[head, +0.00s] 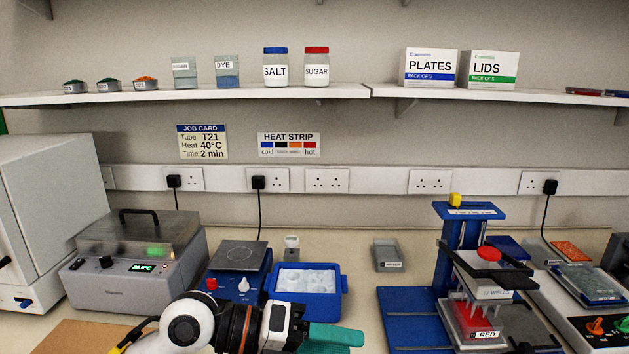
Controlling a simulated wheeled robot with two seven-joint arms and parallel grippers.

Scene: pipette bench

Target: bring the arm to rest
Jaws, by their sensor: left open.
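My left arm comes in at the bottom edge, left of centre, low over the front of the bench. Its left gripper (297,328) points to the right, below the blue ice box, and is open. A teal ribbed piece (335,338) shows just right of the gripper; I cannot tell whether it is part of the gripper or a thing behind it. I see nothing held. The fingertips are not clear. My right gripper is not in view.
A blue ice box (306,304), a hot plate (238,256) and a heater unit (137,262) stand behind and left of the gripper. A blue press-like stand (462,240) with a red-labelled plate is at the right. Bare bench shows around the tray.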

